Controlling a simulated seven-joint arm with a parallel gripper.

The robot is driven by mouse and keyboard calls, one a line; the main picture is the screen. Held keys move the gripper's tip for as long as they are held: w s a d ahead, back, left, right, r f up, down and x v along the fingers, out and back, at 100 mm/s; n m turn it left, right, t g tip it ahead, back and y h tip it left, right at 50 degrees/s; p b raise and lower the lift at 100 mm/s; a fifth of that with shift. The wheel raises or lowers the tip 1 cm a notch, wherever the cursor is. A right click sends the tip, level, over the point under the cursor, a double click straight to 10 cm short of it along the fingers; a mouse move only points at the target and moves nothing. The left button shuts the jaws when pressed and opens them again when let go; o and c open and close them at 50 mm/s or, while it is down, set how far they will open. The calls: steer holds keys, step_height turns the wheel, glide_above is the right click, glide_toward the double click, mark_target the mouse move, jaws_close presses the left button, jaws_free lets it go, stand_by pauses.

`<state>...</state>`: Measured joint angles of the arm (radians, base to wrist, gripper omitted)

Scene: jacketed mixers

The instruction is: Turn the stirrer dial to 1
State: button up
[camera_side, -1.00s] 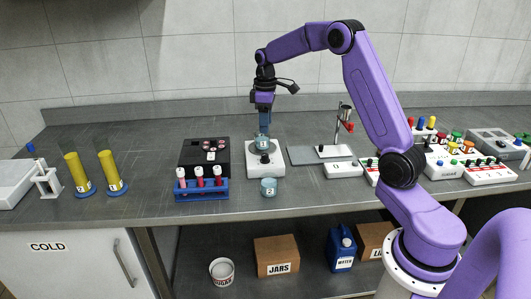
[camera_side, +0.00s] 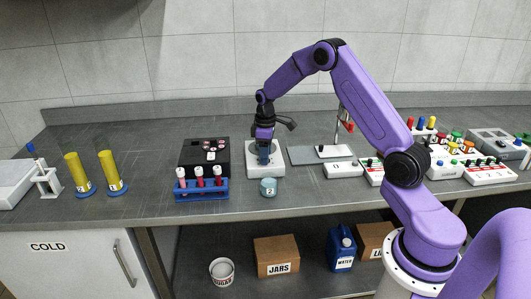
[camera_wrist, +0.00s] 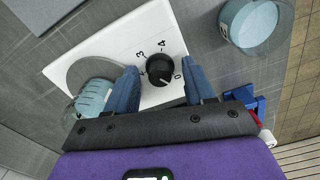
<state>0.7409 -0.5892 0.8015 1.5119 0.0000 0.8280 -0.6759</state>
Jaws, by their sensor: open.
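The stirrer is a white plate unit (camera_side: 279,171) on the bench, with my gripper (camera_side: 264,160) low over its front. In the wrist view, its black round dial (camera_wrist: 160,69) sits on the white panel (camera_wrist: 110,42). The figures 3, 4 and 0 show around the dial; other figures are hidden or unclear. A pale mark on the dial seems to face the 0 side. My gripper (camera_wrist: 160,72) is open, with one blue finger on each side of the dial. I cannot tell whether the fingers touch it.
A teal jar (camera_wrist: 93,98) stands on the stirrer's round plate, close to one finger. Another teal jar (camera_side: 268,187) stands on the bench in front of the stirrer.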

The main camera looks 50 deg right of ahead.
jaws_close()
steer(key=shift+m, duration=0.3)
steer(key=m, duration=0.5)
steer(key=shift+a+m, duration=0.1)
steer(key=shift+m, duration=0.2)
steer(key=m, duration=0.5)
steer(key=shift+m, duration=0.4)
jaws_free()
